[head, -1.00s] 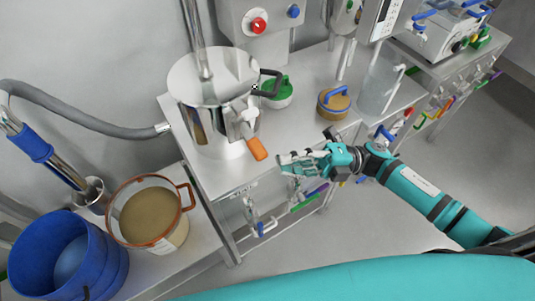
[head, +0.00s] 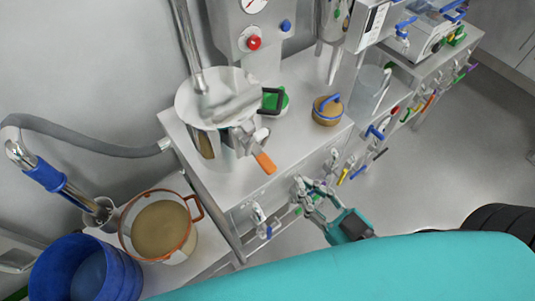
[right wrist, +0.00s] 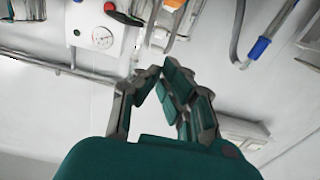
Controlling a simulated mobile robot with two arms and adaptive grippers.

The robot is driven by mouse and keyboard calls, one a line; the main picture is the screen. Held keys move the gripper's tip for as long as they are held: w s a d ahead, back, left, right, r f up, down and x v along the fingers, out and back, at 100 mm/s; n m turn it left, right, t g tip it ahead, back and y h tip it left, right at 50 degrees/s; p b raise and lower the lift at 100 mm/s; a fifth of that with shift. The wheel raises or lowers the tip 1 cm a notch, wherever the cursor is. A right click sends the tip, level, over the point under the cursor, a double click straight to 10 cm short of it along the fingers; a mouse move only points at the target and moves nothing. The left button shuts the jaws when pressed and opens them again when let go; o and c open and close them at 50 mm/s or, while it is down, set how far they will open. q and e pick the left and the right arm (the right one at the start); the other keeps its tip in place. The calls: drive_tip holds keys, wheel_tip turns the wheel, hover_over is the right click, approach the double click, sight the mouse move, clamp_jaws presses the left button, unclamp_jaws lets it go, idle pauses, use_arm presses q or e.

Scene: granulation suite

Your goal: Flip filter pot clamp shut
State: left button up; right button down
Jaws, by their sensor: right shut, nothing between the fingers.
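The filter pot (head: 205,140) is a shiny steel pot with a flat lid, standing on the left end of the steel bench. Its clamp (head: 246,141) is on the pot's right front side. The clamp's orange handle (head: 265,163) slants down and outward, over the bench's front edge. Whether the clamp is latched is unclear. My right gripper (head: 308,188) is shut and empty, below and right of the orange handle and apart from it. In the right wrist view its fingers (right wrist: 160,70) come together, with an orange piece (right wrist: 174,3) at the top edge. My left gripper is out of view.
A steel pipe (head: 188,45) stands over the pot lid. A green-rimmed dish (head: 274,104) and a tan pot with a blue handle (head: 327,111) stand on the bench to the right. Valves with coloured levers line the bench front. A blue bucket (head: 115,270) stands lower left.

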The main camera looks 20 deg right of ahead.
sight(261, 157)
drive_tip(key=w+a+f+p, duration=0.3)
drive_tip(key=w+f, duration=0.1)
drive_tip(key=w, duration=0.5)
drive_tip(key=shift+w+f+m, duration=0.25)
drive_tip(key=shift+w+m, duration=0.1)
drive_tip(key=shift+m, duration=0.05)
